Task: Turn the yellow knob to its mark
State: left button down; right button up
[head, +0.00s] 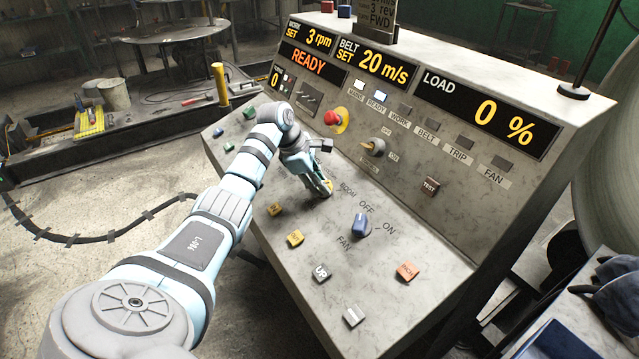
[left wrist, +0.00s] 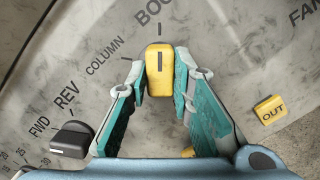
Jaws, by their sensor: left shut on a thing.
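The yellow knob (left wrist: 160,84) stands upright in the left wrist view, between my fingertips. Its dark line points up the picture, toward a short tick beside the partly cut-off BOOM label. A COLUMN label lies to its left. My left gripper (left wrist: 159,70) is shut on the knob, with a teal finger at each side. In the head view my left gripper (head: 318,183) reaches down to the sloped panel and hides most of the knob. My right gripper is in neither view.
A dark knob (left wrist: 70,140) and a yellow OUT button (left wrist: 269,110) flank my left gripper. The display reads READY.

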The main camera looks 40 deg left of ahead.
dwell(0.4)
pick_arm(q)
jog(key=c, duration=1.4)
grip_release()
jog(key=shift+s+a+r, duration=0.1)
jog(key=shift+a+r, duration=0.05)
jog(key=shift+r, duration=0.15)
jog(key=v, duration=1.1)
jog(key=shift+s+r, duration=0.1)
jog(key=shift+s, duration=0.05)
